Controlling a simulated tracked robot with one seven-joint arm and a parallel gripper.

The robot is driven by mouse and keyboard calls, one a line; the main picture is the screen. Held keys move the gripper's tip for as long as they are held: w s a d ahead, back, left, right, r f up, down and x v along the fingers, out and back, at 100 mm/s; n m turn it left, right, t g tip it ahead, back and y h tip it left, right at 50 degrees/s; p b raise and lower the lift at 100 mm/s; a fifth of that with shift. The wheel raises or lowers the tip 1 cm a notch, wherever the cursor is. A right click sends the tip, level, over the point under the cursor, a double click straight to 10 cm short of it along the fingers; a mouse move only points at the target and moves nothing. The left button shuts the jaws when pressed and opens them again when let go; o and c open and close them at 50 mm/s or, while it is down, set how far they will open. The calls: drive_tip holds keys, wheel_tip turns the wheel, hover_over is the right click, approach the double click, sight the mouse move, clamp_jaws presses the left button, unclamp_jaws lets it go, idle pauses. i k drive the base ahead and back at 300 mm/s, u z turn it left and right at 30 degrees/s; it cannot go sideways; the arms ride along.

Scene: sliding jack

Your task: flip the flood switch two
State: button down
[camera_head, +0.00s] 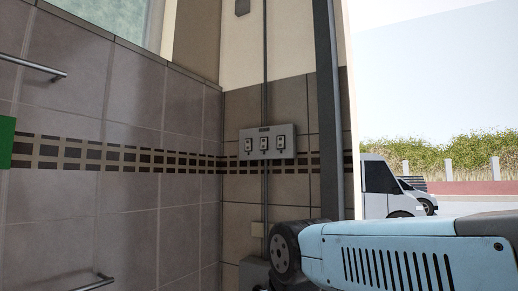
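A light grey switch panel (268,155) is fixed to the tiled wall near the middle of the view. It carries three small switches in a row: a left switch (248,146), a middle switch (264,144) and a right switch (281,143). A dark label (264,129) sits above them, too small to read. I cannot tell which way each switch is set. My blue arm reaches in from the lower right, with a dark round joint at its left end, below the panel in the picture. My gripper does not show.
A conduit (264,60) runs vertically above and below the panel. A dark post (328,110) stands right of it. Metal rails (35,66) are on the left wall. A grey box (254,272) sits low by my arm. Outside at right are a white van (378,180) and a car.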

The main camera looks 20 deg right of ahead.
sight(263, 142)
drive_tip(key=z, duration=0.2)
drive_tip(key=i, duration=1)
drive_tip(key=u, duration=0.1)
